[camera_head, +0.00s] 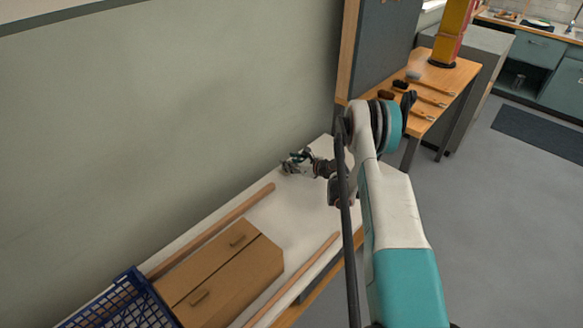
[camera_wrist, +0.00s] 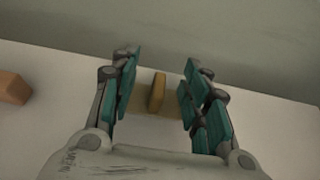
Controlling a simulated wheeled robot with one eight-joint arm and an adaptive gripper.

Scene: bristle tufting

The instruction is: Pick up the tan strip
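In the wrist view a small tan strip (camera_wrist: 157,92) shows between my fingers, its long side pointing away from me. A duller, flat tan patch (camera_wrist: 136,101) shows beside and behind it; I cannot tell whether this is a separate piece. My gripper (camera_wrist: 160,88) is open, with one teal-padded finger on each side of the strip and a gap on both sides. In the head view my gripper (camera_head: 297,160) is low over the far end of the white bench top, near the wall. The strip cannot be made out there.
The white bench top (camera_head: 300,212) runs along the wall. On it are a brown two-part box (camera_head: 222,275), a blue crate (camera_head: 125,300) and wooden rails (camera_head: 225,222). A rail's end (camera_wrist: 14,88) shows left in the wrist view. A wooden table (camera_head: 440,85) holds several brushes.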

